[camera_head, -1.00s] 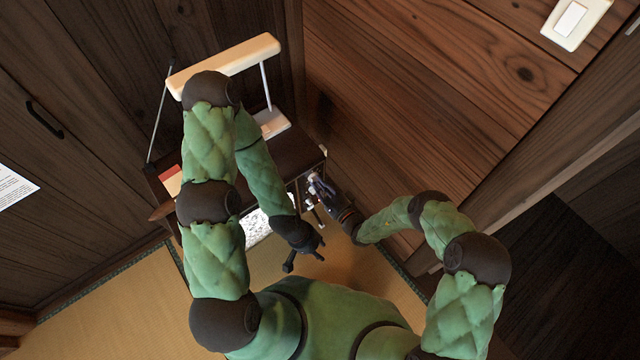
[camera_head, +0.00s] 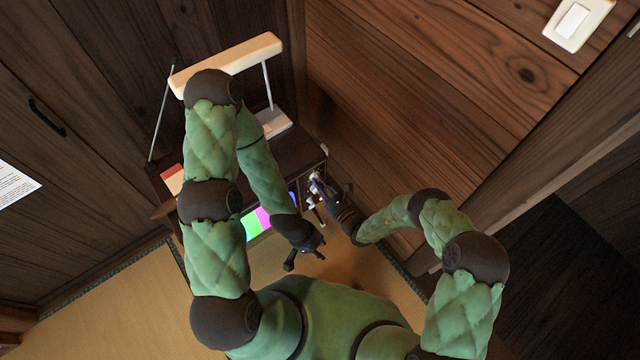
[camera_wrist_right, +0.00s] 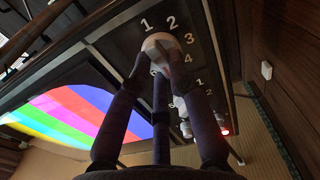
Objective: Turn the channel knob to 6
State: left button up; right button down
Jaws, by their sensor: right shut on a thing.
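The television stands in the corner; its screen shows bright colour bars in the head view (camera_head: 258,222) and in the right wrist view (camera_wrist_right: 75,115). In the right wrist view the pale channel knob (camera_wrist_right: 158,42) sits on a dark panel, with 1, 2, 3 and 4 readable around it. Fingers hide the lower dial and the knob's pointer. My right gripper (camera_wrist_right: 163,60) is shut on this knob; in the head view it is at the set's right side (camera_head: 318,188). My left gripper (camera_head: 303,260) hangs open and empty in front of the screen.
A second, smaller numbered knob (camera_wrist_right: 181,104) and a glowing red light (camera_wrist_right: 224,131) are below the channel knob. The wooden wall (camera_head: 430,100) is close on the right. Tatami floor (camera_head: 110,305) is clear at lower left.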

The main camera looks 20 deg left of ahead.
jog(key=shift+s+r+m, duration=0.1)
jog(key=shift+s+m, duration=0.05)
jog(key=shift+m, duration=4.85)
jog(key=c, duration=1.1)
grip_release()
jog(key=shift+c, duration=0.2)
jog(key=shift+r, duration=0.1)
jog(key=v, duration=1.2)
